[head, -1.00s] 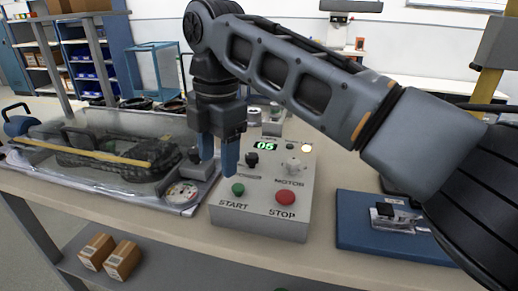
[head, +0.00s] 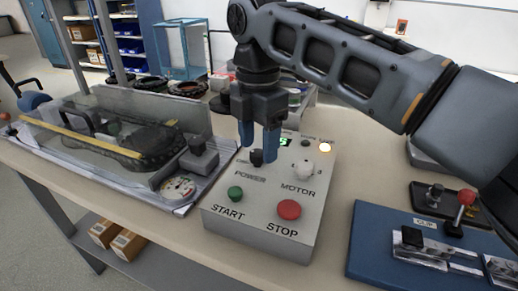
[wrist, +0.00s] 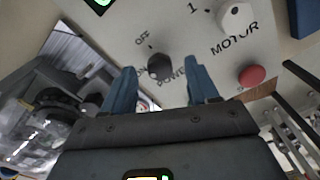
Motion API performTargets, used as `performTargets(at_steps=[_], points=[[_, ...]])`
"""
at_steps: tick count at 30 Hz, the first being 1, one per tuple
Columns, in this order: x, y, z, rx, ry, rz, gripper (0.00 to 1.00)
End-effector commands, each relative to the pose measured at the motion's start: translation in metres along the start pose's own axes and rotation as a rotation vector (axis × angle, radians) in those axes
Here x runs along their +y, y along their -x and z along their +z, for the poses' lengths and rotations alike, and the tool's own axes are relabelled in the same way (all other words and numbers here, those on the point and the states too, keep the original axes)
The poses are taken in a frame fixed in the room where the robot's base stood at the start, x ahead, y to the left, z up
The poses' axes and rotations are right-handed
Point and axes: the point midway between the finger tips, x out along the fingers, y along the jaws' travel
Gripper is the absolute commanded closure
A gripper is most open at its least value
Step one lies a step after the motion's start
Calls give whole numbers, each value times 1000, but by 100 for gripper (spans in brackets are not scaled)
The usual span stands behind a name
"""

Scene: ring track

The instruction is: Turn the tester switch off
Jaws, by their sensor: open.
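The tester is a grey box (head: 262,237) on the bench with a green START button (head: 235,193), a red STOP button (head: 289,209), a white MOTOR knob (head: 303,168) and a lit green display (head: 285,141). Its black POWER switch (head: 257,158) also shows in the wrist view (wrist: 160,66), with OFF and ON marked beside it. My gripper (head: 260,150) is open, its blue fingers pointing down at the POWER switch. In the wrist view the switch lies between and just beyond the fingertips (wrist: 160,75). I cannot tell whether they touch it.
A clear-covered tray (head: 125,130) with a dark track stands left of the tester. A blue board (head: 385,250) with clamps lies to the right. Boxes (head: 118,240) sit on the shelf below.

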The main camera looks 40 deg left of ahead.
Motion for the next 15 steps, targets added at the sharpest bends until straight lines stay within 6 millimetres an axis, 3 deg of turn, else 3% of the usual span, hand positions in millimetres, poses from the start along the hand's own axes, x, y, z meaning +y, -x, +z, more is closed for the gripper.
performTargets(at_steps=[6, 15], points=[[0, -19, 0, 0, 0, 0, 41], [0, -21, 0, 0, 0, 1, 41]])
